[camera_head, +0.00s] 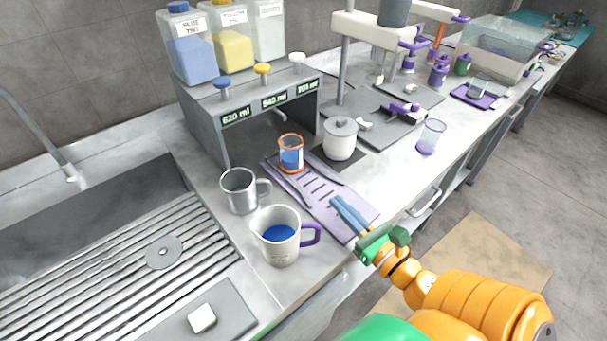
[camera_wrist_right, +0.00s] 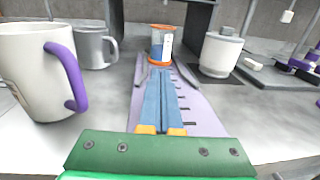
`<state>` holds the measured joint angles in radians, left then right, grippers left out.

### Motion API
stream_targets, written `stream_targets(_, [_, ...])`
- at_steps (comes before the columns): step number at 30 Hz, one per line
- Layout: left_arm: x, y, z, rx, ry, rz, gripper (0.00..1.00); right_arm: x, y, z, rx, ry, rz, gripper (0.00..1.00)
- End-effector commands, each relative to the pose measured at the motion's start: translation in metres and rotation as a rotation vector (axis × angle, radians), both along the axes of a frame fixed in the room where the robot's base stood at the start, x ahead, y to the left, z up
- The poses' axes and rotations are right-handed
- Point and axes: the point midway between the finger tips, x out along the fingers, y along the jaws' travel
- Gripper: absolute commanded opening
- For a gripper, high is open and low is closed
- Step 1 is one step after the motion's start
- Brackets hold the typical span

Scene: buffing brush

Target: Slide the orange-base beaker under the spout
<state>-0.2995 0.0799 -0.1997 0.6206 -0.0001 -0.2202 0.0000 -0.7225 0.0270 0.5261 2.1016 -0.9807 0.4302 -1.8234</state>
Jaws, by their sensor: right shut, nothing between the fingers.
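The orange-base beaker (camera_head: 291,154) is a small clear cup with an orange rim and base and blue liquid inside. It stands upright at the far end of a lilac slotted tray (camera_head: 356,223), just in front of the grey dispenser (camera_head: 216,124). In the right wrist view the beaker (camera_wrist_right: 161,46) is straight ahead, beyond the fingertips. My right gripper (camera_head: 336,201) is shut and empty, low over the near part of the tray, its blue fingers pointing at the beaker with a gap between. The spout is mostly hidden under the dispenser's top. My left gripper is not in view.
A metal mug (camera_head: 240,190) and a white mug (camera_head: 277,236) with purple handle and blue liquid stand left of the tray. A white lidded jar (camera_head: 340,139) stands close right of the beaker. A sink (camera_head: 90,245) lies at left. Bare counter (camera_head: 385,172) lies right of the tray.

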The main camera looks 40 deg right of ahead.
Motion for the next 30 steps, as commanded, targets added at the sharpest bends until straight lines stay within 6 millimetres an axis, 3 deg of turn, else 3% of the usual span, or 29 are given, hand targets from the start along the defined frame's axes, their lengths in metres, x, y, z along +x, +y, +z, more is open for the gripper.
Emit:
stream_targets(5, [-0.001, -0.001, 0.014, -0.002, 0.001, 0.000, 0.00, 0.022, 0.000, 0.006, -0.004, -0.003, 0.002, 0.00])
stream_targets(18, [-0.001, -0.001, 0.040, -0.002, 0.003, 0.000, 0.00, 0.116, -0.001, 0.003, -0.001, -0.002, 0.001, 0.00])
stream_targets(24, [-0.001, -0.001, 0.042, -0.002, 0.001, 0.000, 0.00, 0.137, -0.002, 0.001, -0.001, -0.001, 0.002, 0.00])
stream_targets(30, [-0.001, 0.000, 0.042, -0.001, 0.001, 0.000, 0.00, 0.140, -0.001, 0.000, -0.001, 0.000, 0.002, 0.00])
